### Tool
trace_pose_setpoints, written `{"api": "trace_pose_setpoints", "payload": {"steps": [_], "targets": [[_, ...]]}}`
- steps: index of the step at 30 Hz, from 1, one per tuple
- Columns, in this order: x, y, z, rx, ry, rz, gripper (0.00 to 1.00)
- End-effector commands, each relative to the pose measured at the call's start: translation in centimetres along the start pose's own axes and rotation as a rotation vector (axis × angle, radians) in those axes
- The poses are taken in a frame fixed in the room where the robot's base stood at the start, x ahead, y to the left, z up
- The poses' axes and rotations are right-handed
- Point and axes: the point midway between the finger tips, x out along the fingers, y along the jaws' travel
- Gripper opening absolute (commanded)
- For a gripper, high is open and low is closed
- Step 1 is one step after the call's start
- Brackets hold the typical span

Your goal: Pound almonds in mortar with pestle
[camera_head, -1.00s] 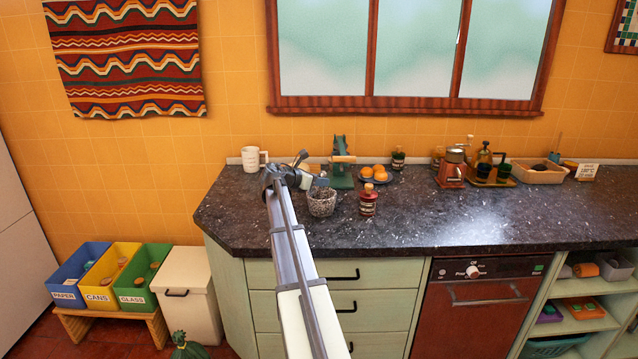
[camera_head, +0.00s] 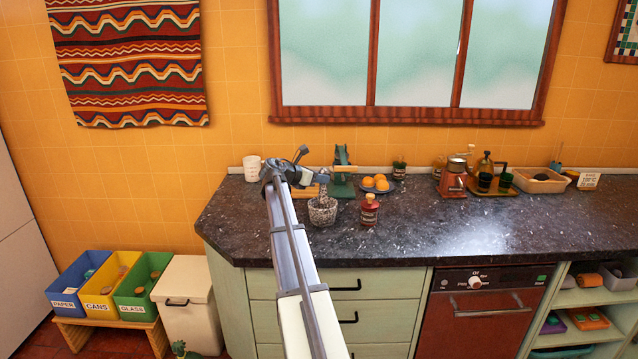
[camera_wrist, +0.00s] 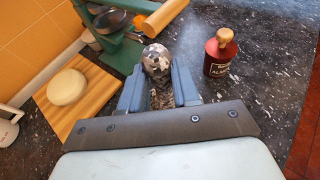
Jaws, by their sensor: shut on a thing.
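My gripper (camera_head: 323,181) is above the mortar (camera_head: 322,213), a grey speckled bowl standing on the dark counter. In the wrist view, my gripper's two blue fingers (camera_wrist: 159,92) are shut on the pestle (camera_wrist: 156,58), whose speckled, rounded end shows between and beyond them. In the head view the pestle is small and partly hidden, and I cannot tell whether its lower end is inside the mortar. A red bottle with a gold cap (camera_wrist: 220,54) stands to the right, its label partly reading "ALM". It also shows in the head view (camera_head: 369,211). No loose almonds are visible.
A green stand (camera_head: 342,180) is behind the mortar. A wooden board (camera_wrist: 97,88) with a round pale item (camera_wrist: 67,87) lies to the left. A white mug (camera_head: 252,168) and a plate of oranges (camera_head: 376,184) are nearby. The counter (camera_head: 440,225) right of the bottle is clear.

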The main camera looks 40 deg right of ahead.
Motion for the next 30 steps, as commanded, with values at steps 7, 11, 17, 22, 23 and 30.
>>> {"api": "trace_pose_setpoints", "payload": {"steps": [7, 11, 17, 22, 23, 30], "targets": [[-0.7, 0.0, 2.0, 0.0, 0.0, 0.0, 0.0], [-1.1, 0.0, 3.0, 0.001, -0.001, -0.001, 0.0], [-1.6, 0.0, 4.3, 0.0, -0.001, 0.0, 0.0], [-1.8, 0.0, 4.7, -0.001, -0.001, 0.0, 0.0], [-1.8, 0.0, 4.7, -0.001, -0.001, 0.0, 0.0], [-1.8, 0.0, 4.7, 0.0, -0.001, -0.001, 0.0]]}}
